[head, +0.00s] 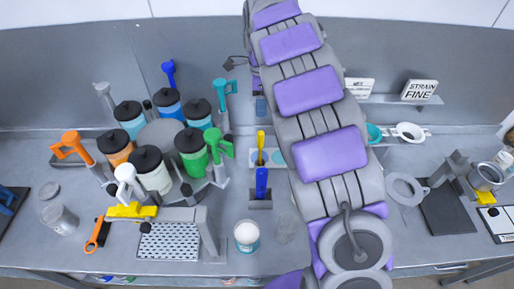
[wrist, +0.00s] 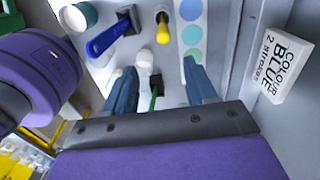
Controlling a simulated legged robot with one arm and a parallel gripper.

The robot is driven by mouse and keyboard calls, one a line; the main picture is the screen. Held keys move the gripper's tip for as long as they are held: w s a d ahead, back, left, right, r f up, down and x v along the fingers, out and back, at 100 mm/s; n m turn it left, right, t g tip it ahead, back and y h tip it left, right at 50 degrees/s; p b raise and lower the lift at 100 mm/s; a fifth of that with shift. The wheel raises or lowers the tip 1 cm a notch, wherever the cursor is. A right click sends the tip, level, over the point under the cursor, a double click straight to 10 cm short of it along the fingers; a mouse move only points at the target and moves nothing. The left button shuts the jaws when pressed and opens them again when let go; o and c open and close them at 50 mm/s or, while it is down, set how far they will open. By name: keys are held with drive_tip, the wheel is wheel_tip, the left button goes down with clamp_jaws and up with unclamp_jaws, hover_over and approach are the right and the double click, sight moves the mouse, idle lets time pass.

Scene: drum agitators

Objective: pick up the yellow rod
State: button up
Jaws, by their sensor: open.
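The yellow rod (head: 261,146) stands upright in the head view, behind a blue rod (head: 261,182) and left of my arm. In the wrist view the yellow rod (wrist: 162,28) shows near the top, beyond my fingertips and apart from them. The blue rod (wrist: 108,38) lies to its left in that view. My gripper (wrist: 163,82) is open, with its two blue-grey fingers spread and neither touching the yellow rod. A green rod in a black holder (wrist: 155,88) appears between the fingers, farther off. My gripper cannot be made out in the head view.
A carousel of several black-lidded jars (head: 192,152) stands left of the rods. A white sign reading "COLOUR BLUE 2 strokes" (wrist: 284,62) is close on the right in the wrist view. A white-lidded jar (head: 246,236) stands in front of the rods.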

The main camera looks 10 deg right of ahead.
hover_over(261, 139)
drive_tip(key=d, duration=0.2)
wheel_tip(261, 139, down, 8)
drive_tip(key=f, duration=0.1)
drive_tip(key=a+f, duration=0.1)
drive_tip(key=f, duration=0.1)
drive_tip(key=a+f, duration=0.1)
drive_tip(key=shift+w+f, duration=0.15)
drive_tip(key=shift+w, duration=0.15)
drive_tip(key=f, duration=0.5)
drive_tip(key=shift+w+d, duration=0.25)
drive_tip(key=shift+w, duration=0.1)
drive_tip(key=shift+a, duration=0.45)
drive_tip(key=shift+c, duration=1.3)
drive_tip(key=shift+d, duration=0.35)
drive_tip(key=c, duration=0.6)
clamp_jaws()
